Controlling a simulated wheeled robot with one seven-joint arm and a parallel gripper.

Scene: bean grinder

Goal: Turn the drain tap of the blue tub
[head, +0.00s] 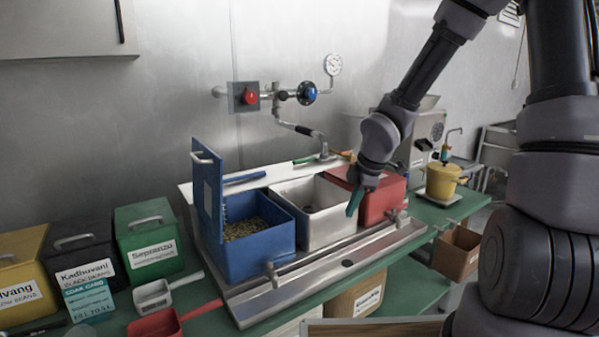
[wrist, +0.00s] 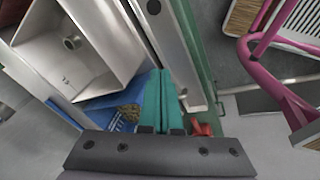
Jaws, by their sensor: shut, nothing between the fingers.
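The blue tub (head: 255,258) stands at the left of the row of tubs, its blue lid (head: 207,190) raised, with beans (head: 240,229) inside. Its metal drain tap (head: 272,272) sticks out low at the front right, over the steel trough. In the wrist view part of the blue tub (wrist: 98,117) shows left of my fingers; I cannot make out its tap there for sure. My gripper (head: 353,205) has teal fingers, shut and empty, above the front of the white tub, right of the blue tub's tap and higher. The fingers (wrist: 161,82) also show in the wrist view.
The white tub (head: 313,222) and red tub (head: 381,208) stand right of the blue one. The steel trough (head: 315,278) runs along their front. A red scoop (head: 160,324) and white scoop (head: 153,297) lie at left.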

